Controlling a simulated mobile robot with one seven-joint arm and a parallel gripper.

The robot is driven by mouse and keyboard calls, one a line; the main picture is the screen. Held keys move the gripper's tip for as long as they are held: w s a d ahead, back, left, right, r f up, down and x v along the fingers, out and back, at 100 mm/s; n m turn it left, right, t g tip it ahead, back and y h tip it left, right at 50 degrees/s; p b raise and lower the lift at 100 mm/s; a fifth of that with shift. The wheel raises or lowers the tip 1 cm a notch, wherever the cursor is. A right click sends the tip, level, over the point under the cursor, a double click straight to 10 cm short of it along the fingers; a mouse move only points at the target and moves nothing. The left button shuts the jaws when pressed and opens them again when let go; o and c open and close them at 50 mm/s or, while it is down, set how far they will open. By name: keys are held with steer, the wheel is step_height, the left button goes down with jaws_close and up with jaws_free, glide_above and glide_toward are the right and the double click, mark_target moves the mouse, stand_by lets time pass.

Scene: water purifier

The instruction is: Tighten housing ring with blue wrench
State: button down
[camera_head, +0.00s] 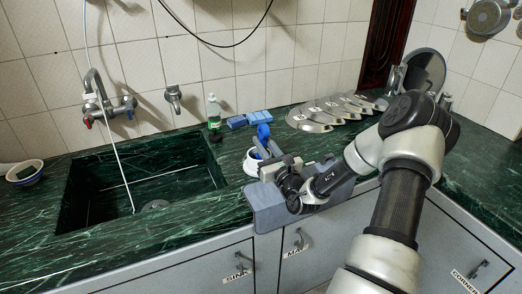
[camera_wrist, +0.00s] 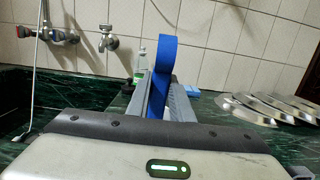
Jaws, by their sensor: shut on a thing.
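The blue wrench (camera_head: 263,132) stands up from my gripper (camera_head: 270,166) near the counter's front edge, right of the sink. In the wrist view the wrench (camera_wrist: 161,68) rises upright between the grey fingers of my gripper (camera_wrist: 154,98), which are shut on it. A white round part (camera_head: 251,163), seemingly the purifier housing, sits at the gripper's left side in the head view. My gripper and the wrench hide part of it. I cannot make out the ring or whether the wrench is around it. The housing does not show clearly in the wrist view.
A grey holder (camera_head: 268,214) stands at the counter edge below my gripper. The sink (camera_head: 110,195) and taps (camera_head: 100,103) are left. A soap bottle (camera_head: 213,113) and blue sponges (camera_head: 236,122) stand behind. Several metal lids (camera_head: 308,118) lie to the right.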

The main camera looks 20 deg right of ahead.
mark_target(263, 125)
steer(key=shift+r+p, duration=4.1)
steer(key=shift+r, duration=0.3)
steer(key=shift+a, duration=0.1)
steer(key=s+a+r+n+g+y+p, duration=0.2)
steer(key=s+a+n+y+p, duration=0.3)
steer(key=s+a, duration=0.9)
steer(key=a+y+p, duration=0.2)
steer(key=y, duration=0.1)
steer(key=shift+s+a+r+y, duration=0.25)
steer(key=shift+a+r+y, duration=0.05)
steer(key=shift+r+y, duration=0.1)
steer(key=shift+w+m+t+h, duration=0.35)
steer(key=shift+w+m+h, duration=0.5)
steer(key=shift+h, duration=0.7)
steer(key=shift+w+m+t+h, duration=0.3)
steer(key=shift+w+m+h, duration=0.55)
steer(key=shift+h, duration=0.75)
steer(key=shift+w+m+t+h, duration=0.35)
steer(key=shift+w+m+h, duration=0.25)
steer(key=shift+m+h, duration=0.7)
